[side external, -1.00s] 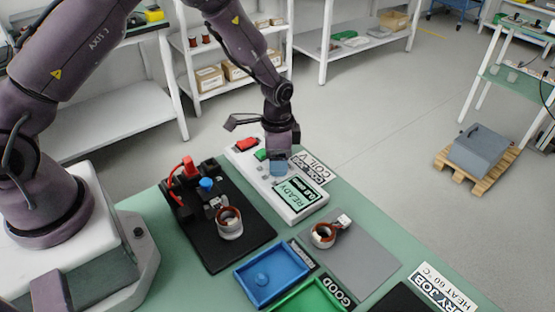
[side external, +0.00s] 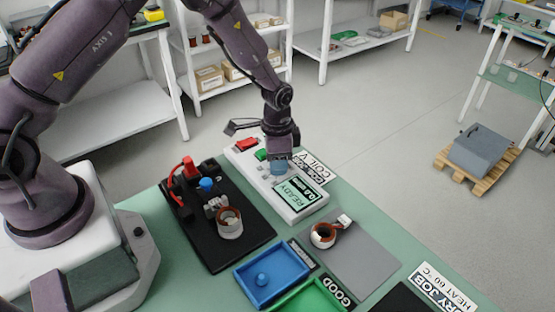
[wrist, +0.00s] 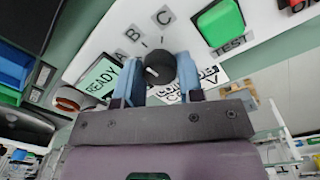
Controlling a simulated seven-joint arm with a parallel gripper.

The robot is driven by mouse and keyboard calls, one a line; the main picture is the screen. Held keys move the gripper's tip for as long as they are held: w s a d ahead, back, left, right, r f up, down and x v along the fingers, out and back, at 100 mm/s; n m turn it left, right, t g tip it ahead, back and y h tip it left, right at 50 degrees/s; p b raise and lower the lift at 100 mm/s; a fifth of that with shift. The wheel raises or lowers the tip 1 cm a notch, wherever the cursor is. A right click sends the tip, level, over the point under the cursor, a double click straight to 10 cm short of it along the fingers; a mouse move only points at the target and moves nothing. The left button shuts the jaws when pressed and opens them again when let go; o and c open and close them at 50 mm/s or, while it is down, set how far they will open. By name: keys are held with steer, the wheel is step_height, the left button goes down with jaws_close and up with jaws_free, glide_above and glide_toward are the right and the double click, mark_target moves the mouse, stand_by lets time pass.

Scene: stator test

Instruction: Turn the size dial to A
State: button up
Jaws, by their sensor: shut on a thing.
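The size dial (wrist: 157,68) is a round black knob on the white tester panel. It sits between the two blue fingers of my gripper (wrist: 158,74) in the wrist view, and the fingers are shut on it. The letter labels B (wrist: 132,34) and C (wrist: 164,17) show above the dial. In the side view my gripper (side external: 279,166) points down onto the white tester (side external: 295,205) and hides the dial. The tester's display (side external: 296,194) reads READY.
A green TEST button (wrist: 220,22) is close to the dial, and a red button (side external: 246,144) is farther back. A black fixture plate (side external: 235,250) with a wound stator (side external: 229,222) stands left of the tester. Another stator (side external: 323,236) lies on a grey mat (side external: 365,262).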

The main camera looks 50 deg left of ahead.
steer(key=n, duration=0.4)
steer(key=shift+n, duration=2.1)
steer(key=o, duration=0.9)
steer(key=r, duration=1.3)
steer(key=shift+a, duration=0.2)
